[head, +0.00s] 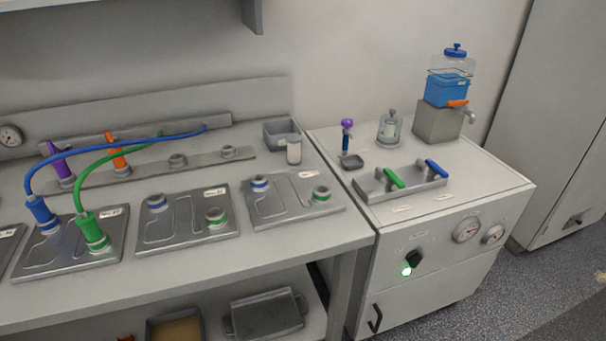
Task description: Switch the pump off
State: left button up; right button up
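A white cabinet (400,290) stands at the right, beside the bench. Its front carries a black rotary knob (414,259) that looks like the pump switch; its label is too small to read. A lit green lamp (406,271) sits just below and left of the knob. Two round gauges, a larger one (467,230) and a smaller one (493,234), are to the right of the knob on the same front. Neither of my grippers shows in the head view.
The cabinet top holds a block with green (394,179) and blue (436,168) levers, a glass jar (390,130) and a blue liquid container (448,88) on a grey stand. The bench (300,238) at left carries metal plates with blue and green hoses. A black handle (375,318) projects below the knob.

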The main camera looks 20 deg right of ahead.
aim_at(414, 259)
jog(key=z, duration=2.85)
jog(key=k, duration=0.1)
jog(key=u, duration=2.05)
jog(key=i, duration=0.8)
jog(key=u, duration=0.05)
